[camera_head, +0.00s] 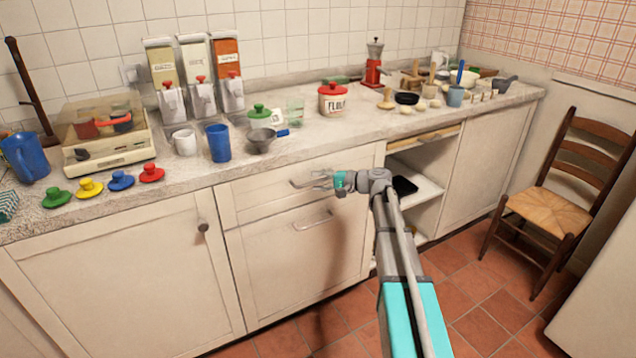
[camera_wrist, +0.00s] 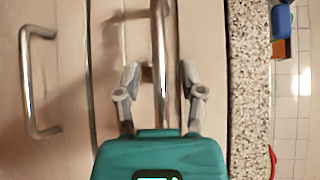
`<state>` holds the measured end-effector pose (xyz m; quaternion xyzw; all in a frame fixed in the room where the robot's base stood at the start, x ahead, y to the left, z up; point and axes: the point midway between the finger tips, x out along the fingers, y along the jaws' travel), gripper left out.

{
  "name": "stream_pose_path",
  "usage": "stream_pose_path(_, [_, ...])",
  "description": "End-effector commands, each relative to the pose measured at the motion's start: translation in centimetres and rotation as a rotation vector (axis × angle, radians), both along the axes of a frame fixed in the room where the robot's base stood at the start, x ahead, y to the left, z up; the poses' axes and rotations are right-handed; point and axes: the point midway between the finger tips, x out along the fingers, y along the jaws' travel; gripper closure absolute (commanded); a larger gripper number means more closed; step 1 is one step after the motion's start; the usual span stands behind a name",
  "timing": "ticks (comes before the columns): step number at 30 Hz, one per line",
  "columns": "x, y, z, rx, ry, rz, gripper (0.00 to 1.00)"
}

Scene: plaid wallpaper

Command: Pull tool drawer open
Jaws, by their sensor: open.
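The upper drawer (camera_head: 262,190) is a cream panel just under the worktop, and it looks closed. I cannot tell from any label which drawer is the tool drawer. Its metal bar handle (camera_wrist: 158,50) lies between the fingers of my gripper (camera_wrist: 160,75) in the wrist view. The fingers are open, one on each side of the bar, and I see no clear contact. In the head view my gripper (camera_head: 322,181) is at the right part of this handle (camera_head: 298,184) and partly hides it.
A lower drawer front (camera_head: 290,260) with its own bar handle (camera_head: 313,220) sits below. A knobbed cabinet door (camera_head: 130,275) is to the left, and open shelves (camera_head: 415,185) to the right. The worktop (camera_head: 300,150) above holds jars and cups. A chair (camera_head: 550,205) stands at right.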

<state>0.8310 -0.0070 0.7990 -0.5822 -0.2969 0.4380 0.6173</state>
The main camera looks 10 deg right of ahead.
Motion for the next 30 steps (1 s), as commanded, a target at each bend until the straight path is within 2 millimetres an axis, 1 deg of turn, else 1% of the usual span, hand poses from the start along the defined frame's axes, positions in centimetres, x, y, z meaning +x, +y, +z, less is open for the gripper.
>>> stream_pose_path(6, [0.01, -0.03, 0.01, 0.0, 0.0, -0.001, 0.49])
stream_pose_path(7, [0.01, -0.03, 0.01, 0.0, 0.0, -0.001, 0.51])
stream_pose_path(15, [0.0, -0.05, 0.0, 0.0, 0.0, -0.001, 1.0])
stream_pose_path(30, [-0.07, -0.22, -0.01, 0.0, 0.0, -0.001, 1.0])
